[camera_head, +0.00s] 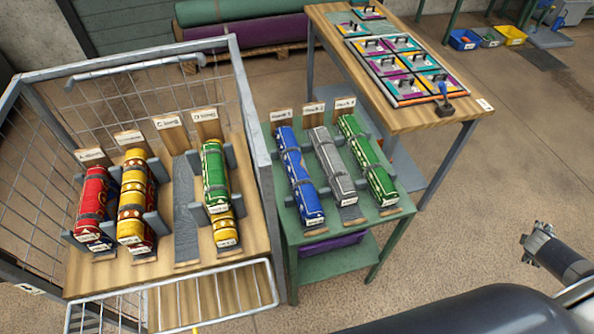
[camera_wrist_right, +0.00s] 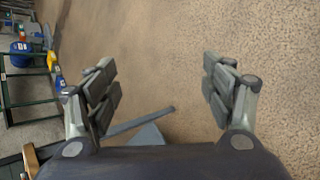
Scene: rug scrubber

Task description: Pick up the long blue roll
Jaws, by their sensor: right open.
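The long blue roll (camera_head: 298,175) lies in the leftmost slot of the small green table (camera_head: 370,262), strapped around its middle, in front of an upright label tag. A grey roll (camera_head: 333,168) and a green roll (camera_head: 367,160) lie beside it on the right. My right gripper (camera_head: 535,240) is at the right edge of the head view, well apart from the rolls and above the floor. In the right wrist view, its fingers (camera_wrist_right: 160,85) are spread with only floor between them. My left gripper is in neither view.
A wire-sided cart (camera_head: 150,62) at left holds red, yellow and green rolls, with one grey slot (camera_head: 186,210) bare. A wooden workbench (camera_head: 440,113) carrying a tray of handled blocks stands behind the green table. Floor at right is open.

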